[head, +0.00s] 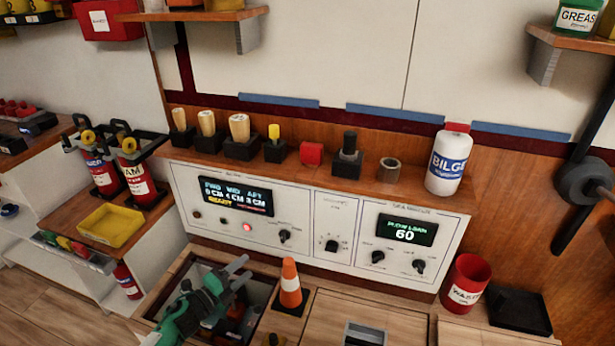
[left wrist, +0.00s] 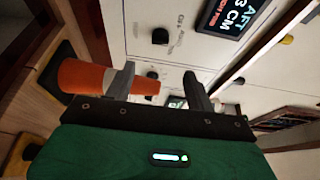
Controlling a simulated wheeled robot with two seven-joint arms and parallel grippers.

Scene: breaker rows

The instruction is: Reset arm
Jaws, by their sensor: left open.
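My left gripper (head: 240,274) is green and dark grey and sits low in the head view, over an open compartment in the bench. Its jaws are apart with nothing between them. In the left wrist view the same gripper (left wrist: 163,85) points toward the white control panel (left wrist: 150,15). The panel (head: 300,228) carries a lit display (head: 236,196), a second display reading 60 (head: 406,229), several black knobs and a red lit button (head: 247,227). An orange cone (head: 290,283) stands just right of the gripper. My right gripper is not in view.
A shelf above the panel holds wooden-handled tools (head: 239,128), a red block (head: 311,153) and a white BILGE bottle (head: 448,160). A red bin (head: 464,284) stands at right. Red canisters (head: 135,170) and a yellow tray (head: 104,226) are at left.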

